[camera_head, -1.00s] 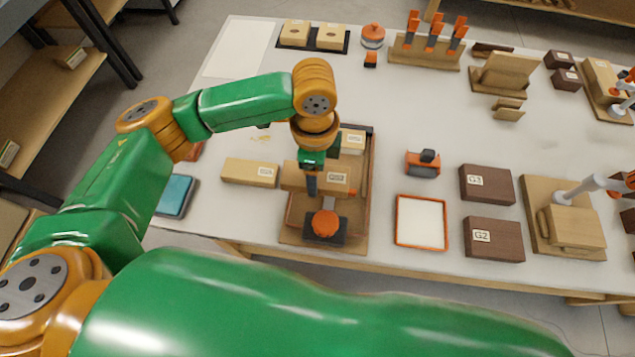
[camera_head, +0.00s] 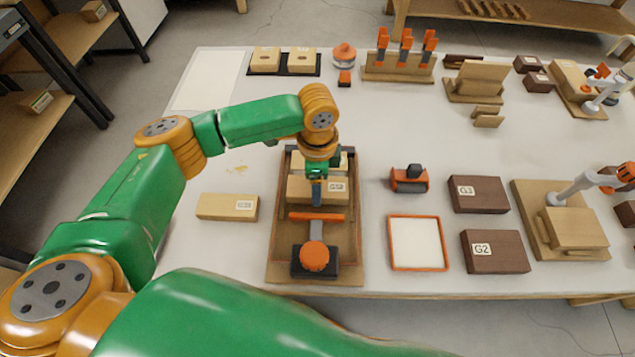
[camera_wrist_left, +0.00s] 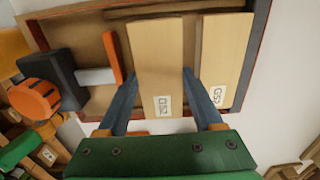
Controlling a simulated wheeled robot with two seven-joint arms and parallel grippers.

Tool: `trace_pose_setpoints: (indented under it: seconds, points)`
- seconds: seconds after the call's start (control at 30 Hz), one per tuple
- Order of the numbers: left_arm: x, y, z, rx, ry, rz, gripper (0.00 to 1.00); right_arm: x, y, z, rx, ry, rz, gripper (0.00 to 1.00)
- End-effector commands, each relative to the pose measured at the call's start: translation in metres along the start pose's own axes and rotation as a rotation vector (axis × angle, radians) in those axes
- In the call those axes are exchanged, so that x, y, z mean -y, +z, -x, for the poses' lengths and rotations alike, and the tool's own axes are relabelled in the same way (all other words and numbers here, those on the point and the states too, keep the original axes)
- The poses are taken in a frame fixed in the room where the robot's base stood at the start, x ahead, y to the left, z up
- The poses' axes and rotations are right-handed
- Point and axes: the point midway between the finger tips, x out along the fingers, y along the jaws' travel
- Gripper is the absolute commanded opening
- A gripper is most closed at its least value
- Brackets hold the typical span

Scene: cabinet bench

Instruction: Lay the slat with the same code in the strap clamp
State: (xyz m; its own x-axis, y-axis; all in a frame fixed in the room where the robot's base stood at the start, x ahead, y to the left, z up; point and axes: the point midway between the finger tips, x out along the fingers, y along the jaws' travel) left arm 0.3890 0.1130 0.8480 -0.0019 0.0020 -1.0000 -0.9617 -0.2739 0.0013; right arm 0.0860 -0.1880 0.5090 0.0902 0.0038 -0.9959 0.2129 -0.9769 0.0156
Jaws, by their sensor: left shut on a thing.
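The strap clamp (camera_head: 272,262) is a wooden tray-like frame with dark inner edges. An orange knob (camera_head: 315,257) on a black block and an orange cross bar (camera_head: 316,216) sit at its near end. My left gripper (camera_head: 317,194) is shut on a pale slat (camera_head: 302,190), which lies crosswise between the frame's side walls. The wrist view shows the held slat (camera_wrist_left: 158,50) between both fingers. A second labelled slat (camera_wrist_left: 226,50) lies beside it in the frame. Whether the held slat touches the floor is unclear. My right gripper is out of view.
Another pale labelled slat (camera_head: 228,207) lies on the table left of the clamp. An orange-rimmed white tray (camera_head: 418,243), an orange-black tool (camera_head: 409,179) and dark blocks G3 (camera_head: 478,194) and G2 (camera_head: 495,252) are to the right. Table space left of the clamp is mostly clear.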

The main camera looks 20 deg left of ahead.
Motion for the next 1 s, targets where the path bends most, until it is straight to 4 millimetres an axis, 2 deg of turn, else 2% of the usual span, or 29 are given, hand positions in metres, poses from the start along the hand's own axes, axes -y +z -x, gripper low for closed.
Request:
trace_pose_setpoints:
  seconds: [0.03,0.57,1.0]
  points:
    - [0.0,0.0,-0.005,0.0,-0.001,0.0,0.08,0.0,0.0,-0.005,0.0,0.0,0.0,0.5]
    - [0.0,0.0,-0.002,0.0,0.0,0.0,0.08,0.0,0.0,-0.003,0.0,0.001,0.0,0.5]
    - [0.0,0.0,-0.001,0.0,0.0,0.0,0.08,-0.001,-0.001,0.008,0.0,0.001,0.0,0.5]
